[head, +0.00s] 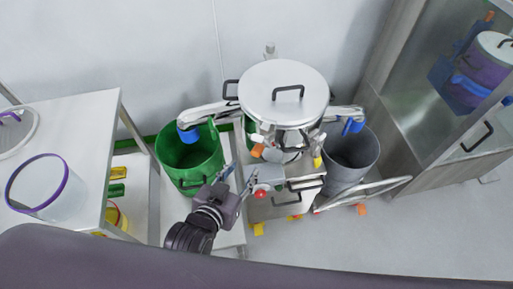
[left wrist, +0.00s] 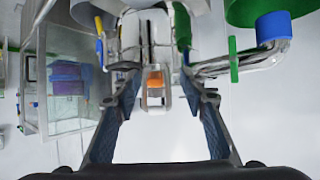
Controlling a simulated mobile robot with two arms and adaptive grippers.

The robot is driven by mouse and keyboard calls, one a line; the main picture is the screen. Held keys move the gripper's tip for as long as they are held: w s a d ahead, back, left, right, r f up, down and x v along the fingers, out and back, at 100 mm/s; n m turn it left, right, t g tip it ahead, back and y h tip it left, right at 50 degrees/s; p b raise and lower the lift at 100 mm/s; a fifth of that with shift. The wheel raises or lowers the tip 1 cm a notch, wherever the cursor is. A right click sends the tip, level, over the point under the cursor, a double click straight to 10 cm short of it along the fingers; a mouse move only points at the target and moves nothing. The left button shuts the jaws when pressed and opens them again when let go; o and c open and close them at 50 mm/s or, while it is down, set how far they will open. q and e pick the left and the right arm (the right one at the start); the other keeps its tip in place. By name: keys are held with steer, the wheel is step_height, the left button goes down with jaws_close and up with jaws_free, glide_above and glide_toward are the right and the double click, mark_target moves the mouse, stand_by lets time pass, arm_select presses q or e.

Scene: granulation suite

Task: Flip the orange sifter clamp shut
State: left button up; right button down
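The orange sifter clamp (head: 257,150) sits on the front left side of the round steel sifter (head: 284,95), under its lid. In the left wrist view the clamp (left wrist: 155,79) is an orange tab on a pale metal bracket, near the middle. My left gripper (head: 239,180) is in front of and below the clamp in the head view. In the left wrist view its two fingers (left wrist: 160,88) are spread wide, with the clamp seen between and beyond the tips; no contact shows. Whether the clamp is fully swung out is hard to tell. My right gripper is not in view.
A green bin (head: 190,160) stands left of the sifter and a grey bin (head: 352,160) right of it, each under a blue-ended spout. A red knob (head: 260,194) is close to my left gripper. A white table (head: 95,125) is at left, a glass-fronted cabinet (head: 420,110) at right.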

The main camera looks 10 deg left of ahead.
mark_target(255, 154)
arm_select(q)
steer(key=shift+w+d+r+t, duration=0.3)
steer(key=shift+w+d+r, duration=0.05)
steer(key=shift+r, duration=0.15)
steer(key=shift+w+d+r+t, duration=0.3)
steer(key=shift+w+d+r, duration=0.05)
steer(key=shift+r, duration=0.15)
steer(key=shift+p+x, duration=0.7)
steer(key=shift+x, duration=3)
steer(key=shift+s+f, duration=0.1)
jaws_close()
